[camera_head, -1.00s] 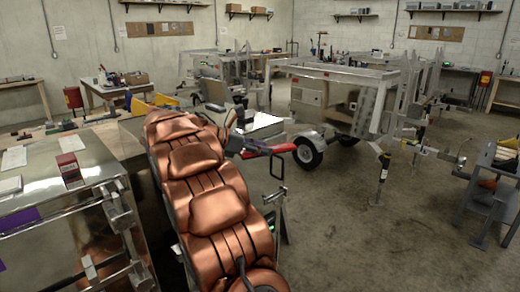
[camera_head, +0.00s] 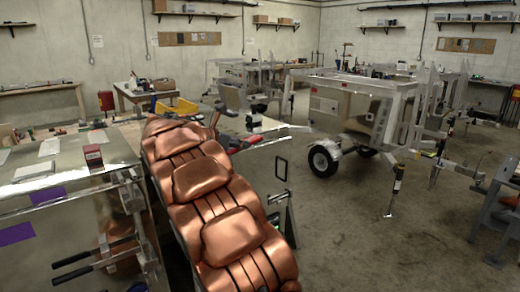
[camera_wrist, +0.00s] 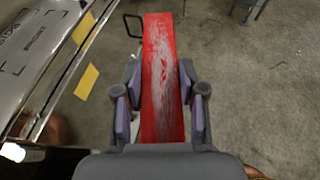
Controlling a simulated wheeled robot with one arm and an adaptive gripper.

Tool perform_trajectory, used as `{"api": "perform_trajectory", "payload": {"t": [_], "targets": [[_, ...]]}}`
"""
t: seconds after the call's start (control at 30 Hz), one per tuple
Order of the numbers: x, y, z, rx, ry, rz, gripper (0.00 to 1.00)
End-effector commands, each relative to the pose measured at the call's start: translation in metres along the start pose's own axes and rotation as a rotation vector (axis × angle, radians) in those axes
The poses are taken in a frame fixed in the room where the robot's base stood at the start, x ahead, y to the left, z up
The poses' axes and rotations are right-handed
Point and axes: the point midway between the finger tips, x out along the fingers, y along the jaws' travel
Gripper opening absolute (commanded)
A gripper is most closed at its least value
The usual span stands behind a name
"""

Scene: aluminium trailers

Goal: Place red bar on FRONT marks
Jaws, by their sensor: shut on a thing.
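A red bar (camera_wrist: 161,75) with pale scuffs runs lengthwise between the fingers of my gripper (camera_wrist: 161,100) in the wrist view. The fingers are shut on its sides, and the bar is held above the floor.
A trailer (camera_head: 360,108) with a black wheel stands at the right. Open concrete floor (camera_head: 350,230) lies in front of it. A black loop handle (camera_wrist: 133,22) is near the bar's far end.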

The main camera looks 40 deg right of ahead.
Motion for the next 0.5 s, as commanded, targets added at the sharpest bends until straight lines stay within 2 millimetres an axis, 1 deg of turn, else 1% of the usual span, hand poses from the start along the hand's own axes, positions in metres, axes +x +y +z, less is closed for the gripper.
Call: {"api": "perform_trajectory", "payload": {"t": [0.03, 0.17, 0.2, 0.27, 0.33, 0.4, 0.5], "targets": [[-0.01, 0.015, -0.002, -0.022, 0.0, 0.053, 0.07], [-0.042, 0.062, -0.012, -0.1, 0.001, 0.235, 0.07], [-0.055, 0.078, -0.017, -0.127, 0.002, 0.302, 0.07], [-0.077, 0.103, -0.026, -0.169, 0.004, 0.407, 0.07], [-0.106, 0.129, -0.037, -0.219, 0.003, 0.531, 0.07], [-0.134, 0.151, -0.048, -0.265, 0.004, 0.645, 0.07], [-0.167, 0.17, -0.062, -0.315, 0.004, 0.764, 0.07]]}}
